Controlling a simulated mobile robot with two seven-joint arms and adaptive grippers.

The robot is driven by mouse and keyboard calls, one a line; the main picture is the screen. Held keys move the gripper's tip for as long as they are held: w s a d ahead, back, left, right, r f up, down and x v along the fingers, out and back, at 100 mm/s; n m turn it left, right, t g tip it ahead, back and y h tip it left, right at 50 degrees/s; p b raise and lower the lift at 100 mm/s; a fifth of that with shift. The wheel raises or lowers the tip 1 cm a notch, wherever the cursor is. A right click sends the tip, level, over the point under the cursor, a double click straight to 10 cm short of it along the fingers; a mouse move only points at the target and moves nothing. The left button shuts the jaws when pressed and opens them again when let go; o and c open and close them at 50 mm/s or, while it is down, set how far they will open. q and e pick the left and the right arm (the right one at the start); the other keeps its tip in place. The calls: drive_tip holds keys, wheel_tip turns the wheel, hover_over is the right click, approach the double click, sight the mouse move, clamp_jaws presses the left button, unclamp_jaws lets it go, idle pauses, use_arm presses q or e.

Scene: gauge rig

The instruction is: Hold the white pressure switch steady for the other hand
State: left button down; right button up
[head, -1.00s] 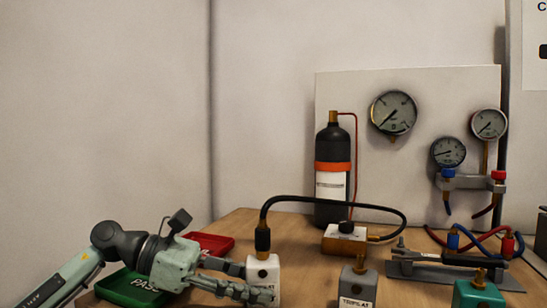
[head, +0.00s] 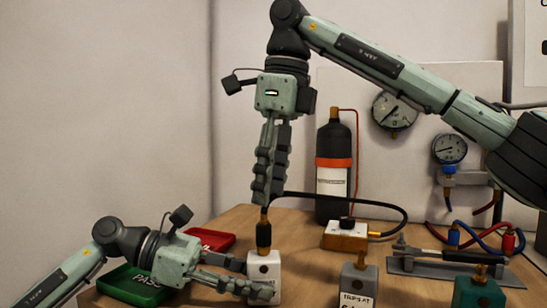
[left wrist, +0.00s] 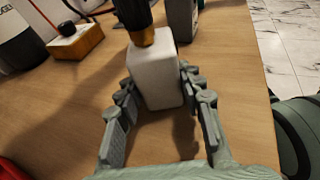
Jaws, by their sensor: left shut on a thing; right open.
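The white pressure switch (head: 266,268) stands upright on the wooden table in the head view. The left wrist view shows it (left wrist: 157,80) between the two fingers. My left gripper (head: 250,278) is shut on it from the left, low on its body. A black hose end with a brass fitting (head: 264,236) sits on top of the switch; it also shows in the left wrist view (left wrist: 138,18). My right gripper (head: 266,192) is open and points down just above the hose end. The near finger partly hides the other, and contact with the hose cannot be told.
A green PASS tray (head: 133,287) and a red tray (head: 212,239) lie at the left. The black hose (head: 350,203) runs to a small wood-and-white box (head: 345,236). A grey switch (head: 359,284) and a green one (head: 478,293) stand at the right. A black bottle (head: 333,146) stands behind.

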sight(266, 214)
drive_tip(key=f, duration=0.5)
drive_tip(key=a+f, duration=0.1)
drive_tip(key=f, duration=0.1)
drive_tip(key=shift+w+f, duration=0.25)
drive_tip(key=shift+f, duration=0.1)
clamp_jaws()
